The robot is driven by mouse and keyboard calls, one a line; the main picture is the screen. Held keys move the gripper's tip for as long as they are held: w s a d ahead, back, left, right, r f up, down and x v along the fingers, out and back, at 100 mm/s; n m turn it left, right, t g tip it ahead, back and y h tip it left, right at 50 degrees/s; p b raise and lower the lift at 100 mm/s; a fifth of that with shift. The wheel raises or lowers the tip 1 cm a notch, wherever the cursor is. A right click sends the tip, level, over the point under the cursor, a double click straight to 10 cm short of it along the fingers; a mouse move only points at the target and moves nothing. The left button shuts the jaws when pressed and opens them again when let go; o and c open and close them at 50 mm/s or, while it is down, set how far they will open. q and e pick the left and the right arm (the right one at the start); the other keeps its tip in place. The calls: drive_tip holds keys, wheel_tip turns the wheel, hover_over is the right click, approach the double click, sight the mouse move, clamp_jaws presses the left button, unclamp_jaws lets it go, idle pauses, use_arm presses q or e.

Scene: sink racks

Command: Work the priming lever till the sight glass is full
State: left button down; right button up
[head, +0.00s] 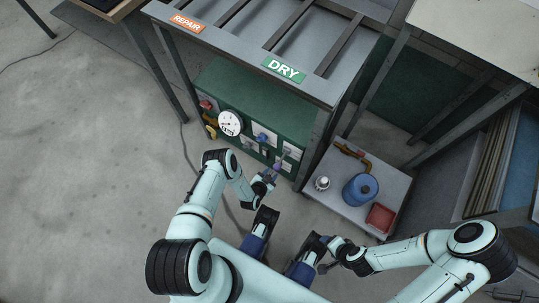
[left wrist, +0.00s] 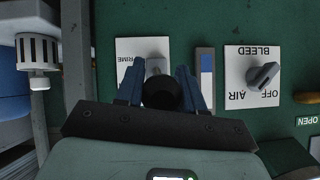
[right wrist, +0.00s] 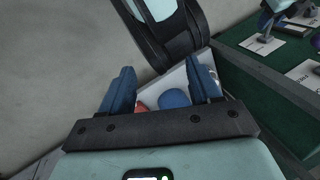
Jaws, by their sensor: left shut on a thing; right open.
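My left gripper (left wrist: 161,85) is shut on the black-knobbed priming lever (left wrist: 160,93) at the PRIME plate, which appears upside down in the left wrist view. In the head view the left gripper (head: 270,177) is at the lower right of the green panel. The sight glass (left wrist: 205,88) is a narrow vertical strip beside the lever; blue fills one part of it, and the rest is grey. The gripper hides the lever's lower part. My right gripper (right wrist: 160,90) is open and empty, away from the panel.
The bleed knob (left wrist: 263,76) sits on its plate beside the glass. A round gauge (head: 229,123) is on the panel's left. A low trolley (head: 350,207) on the right holds a blue canister (head: 360,190) and red tray (head: 380,217). The rack (head: 245,45) overhangs the panel.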

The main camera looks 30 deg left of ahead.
use_arm(q)
drive_tip(key=shift+w+r, duration=0.25)
drive_tip(key=shift+w, duration=0.05)
use_arm(e)
drive_tip(key=shift+s, duration=0.1)
use_arm(q)
drive_tip(key=c, duration=0.8)
unclamp_jaws()
drive_tip(key=shift+f, duration=0.1)
drive_tip(key=shift+s, duration=0.1)
drive_tip(key=shift+s, duration=0.15)
drive_tip(key=p+v, duration=0.4)
drive_tip(key=v, duration=0.9)
use_arm(e)
drive_tip(key=s+a+r+g, duration=0.1)
drive_tip(key=s+a+r, duration=0.1)
drive_tip(key=s+r, duration=0.2)
drive_tip(key=shift+s+r+g+y, duration=0.3)
drive_tip(key=shift+s+r+g, duration=0.1)
drive_tip(key=shift+r, duration=0.1)
